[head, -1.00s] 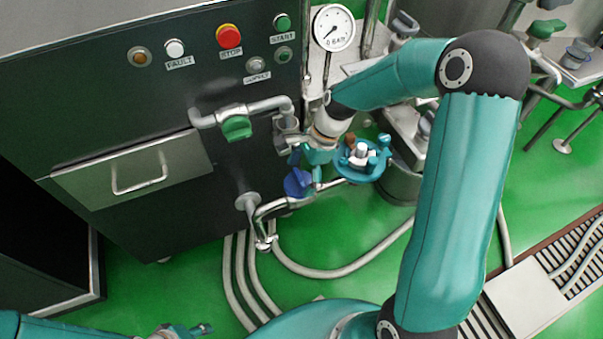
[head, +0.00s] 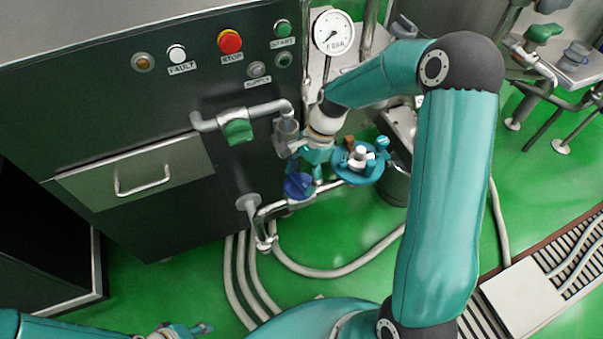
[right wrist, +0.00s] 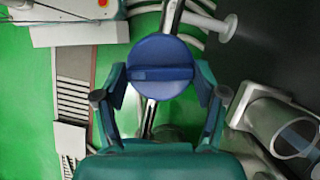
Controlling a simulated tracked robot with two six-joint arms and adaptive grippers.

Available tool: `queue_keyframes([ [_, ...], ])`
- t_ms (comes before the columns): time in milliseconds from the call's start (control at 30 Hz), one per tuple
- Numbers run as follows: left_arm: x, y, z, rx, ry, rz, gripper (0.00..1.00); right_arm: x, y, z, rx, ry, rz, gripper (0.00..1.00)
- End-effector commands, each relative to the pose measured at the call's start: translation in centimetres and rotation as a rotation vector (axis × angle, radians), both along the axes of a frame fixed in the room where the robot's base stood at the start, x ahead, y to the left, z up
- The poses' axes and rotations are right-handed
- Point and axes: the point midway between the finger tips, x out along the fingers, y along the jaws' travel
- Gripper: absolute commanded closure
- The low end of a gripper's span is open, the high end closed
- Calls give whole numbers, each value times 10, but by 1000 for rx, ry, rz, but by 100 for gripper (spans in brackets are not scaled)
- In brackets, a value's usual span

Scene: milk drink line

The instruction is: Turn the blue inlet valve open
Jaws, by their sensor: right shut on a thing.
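The blue inlet valve (head: 298,187) is a round blue handle with a raised bar, on the low steel pipe at the front of the dark cabinet. In the right wrist view the blue handle (right wrist: 160,68) faces the camera, its bar lying across the picture. My right gripper (head: 306,172) is at the handle from above. Its fingers (right wrist: 160,80) are closed on the handle from both sides. My left gripper (head: 190,330) is small at the bottom edge, away from the valve; its jaw state is unclear.
A green-handled valve (head: 237,131) sits on the pipe above. A teal-lidded vessel (head: 358,163) stands just right of the gripper. A pressure gauge (head: 333,31) and the cabinet buttons (head: 230,41) are higher up. Hoses (head: 330,272) lie on the green floor.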

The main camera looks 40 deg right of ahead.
Motion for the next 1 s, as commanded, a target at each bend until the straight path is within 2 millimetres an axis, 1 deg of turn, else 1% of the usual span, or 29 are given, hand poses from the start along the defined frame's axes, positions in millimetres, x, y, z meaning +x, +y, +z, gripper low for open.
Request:
queue_keyframes([
  [33, 0, 0, 6, 0, 0, 0, 60, 2, 1, 3, 1, -1, 43, 64],
  [100, 0, 0, 9, 0, 0, 0, 60, 2, 1, 3, 1, -1, 109, 64],
  [400, 0, 0, 21, 0, 0, 0, 60, 3, 2, 2, 1, -2, 395, 64],
  [1000, 0, 0, 32, 0, 0, 0, 60, 5, 4, 1, 1, -3, 963, 64],
])
